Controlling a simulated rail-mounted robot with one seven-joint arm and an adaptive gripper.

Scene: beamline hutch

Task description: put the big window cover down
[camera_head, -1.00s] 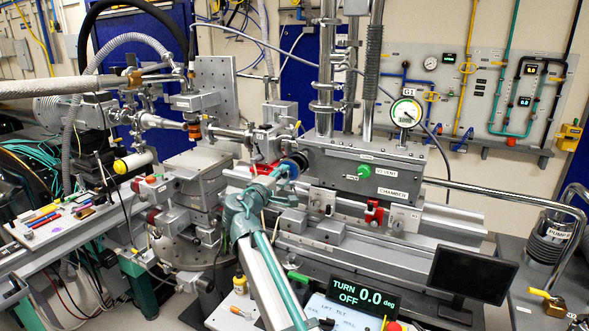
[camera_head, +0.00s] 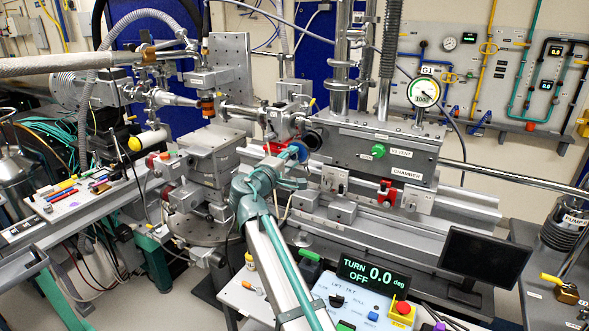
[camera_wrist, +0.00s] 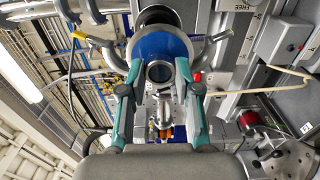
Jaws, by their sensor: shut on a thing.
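The big window cover is a blue round piece (camera_wrist: 160,46) with a dark round centre. In the wrist view it sits between the teal fingertips of my gripper (camera_wrist: 159,74), which is shut on it. In the head view, my gripper (camera_head: 284,165) is in front of the grey chamber (camera_head: 370,160), and the blue cover (camera_head: 301,151) shows at its tip. A dark round port (camera_head: 313,138) on the chamber's left end is just behind the cover. I cannot tell whether cover and port touch.
A bench (camera_head: 58,208) at the left holds several coloured pens and small parts. A control panel with a display (camera_head: 372,276) and a red button (camera_head: 402,309) stands below my arm. A dark monitor (camera_head: 484,257) is at the right. A sample stage (camera_head: 205,165) is left of my gripper.

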